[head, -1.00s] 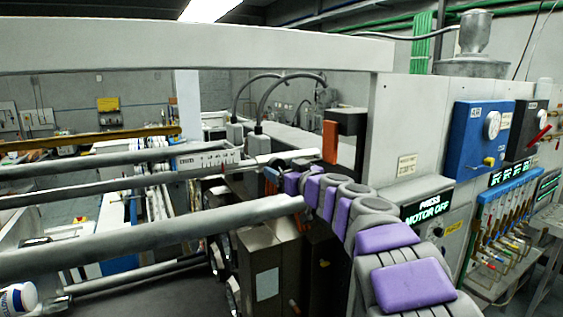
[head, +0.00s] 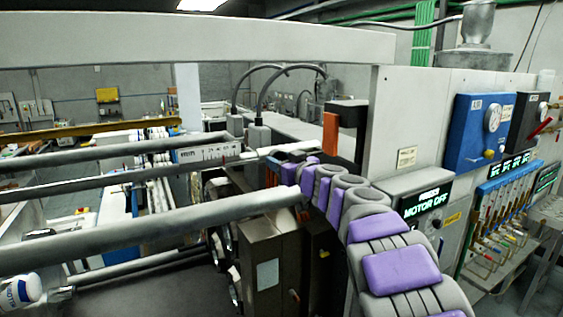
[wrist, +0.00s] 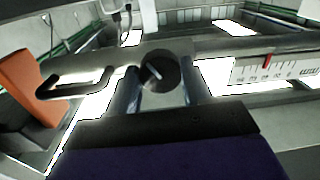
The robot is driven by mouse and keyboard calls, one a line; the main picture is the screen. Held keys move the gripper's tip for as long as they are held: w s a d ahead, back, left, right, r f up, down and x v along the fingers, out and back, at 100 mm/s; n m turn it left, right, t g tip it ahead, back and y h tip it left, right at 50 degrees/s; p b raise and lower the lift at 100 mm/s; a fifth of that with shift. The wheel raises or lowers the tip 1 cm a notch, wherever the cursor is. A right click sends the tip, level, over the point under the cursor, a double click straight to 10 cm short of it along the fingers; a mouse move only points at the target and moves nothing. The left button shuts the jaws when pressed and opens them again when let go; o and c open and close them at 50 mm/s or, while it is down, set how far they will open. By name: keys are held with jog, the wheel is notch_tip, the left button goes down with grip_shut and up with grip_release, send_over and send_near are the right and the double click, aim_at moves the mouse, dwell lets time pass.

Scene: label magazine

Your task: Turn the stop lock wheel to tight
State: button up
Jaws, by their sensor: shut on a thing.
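The stop lock wheel (wrist: 158,72) is a small dark round knob with a pale bar across its face, seen in the wrist view on a grey metal bar. My gripper (wrist: 161,88) has one finger on each side of the wheel and is shut on it. The pale bar on the wheel is slanted. I cannot make out a tight mark. In the head view my purple and grey arm reaches to the rails, and its end (head: 287,172) hides the wheel.
A white scale (wrist: 280,66) with a red pointer lies right of the wheel; an orange block (wrist: 28,88) and a bent handle (wrist: 75,88) are at its left. Long grey rollers (head: 150,232) cross the left. A panel (head: 427,200) shows "MOTOR OFF".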

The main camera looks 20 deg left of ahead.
jog(key=shift+c, duration=1.3)
jog(key=shift+f+m+b, duration=0.2)
jog(key=shift+m+b, duration=0.3)
jog(key=shift+b, duration=0.6)
jog(key=shift+s+a+f+m+t+h+p, duration=0.15)
jog(key=shift+m+t+p, duration=0.3)
jog(key=shift+m, duration=7.1)
jog(key=shift+w+f+m+t+h+p, duration=0.1)
jog(key=shift+m+t+h+p, duration=0.3)
jog(key=shift+m, duration=7.15)
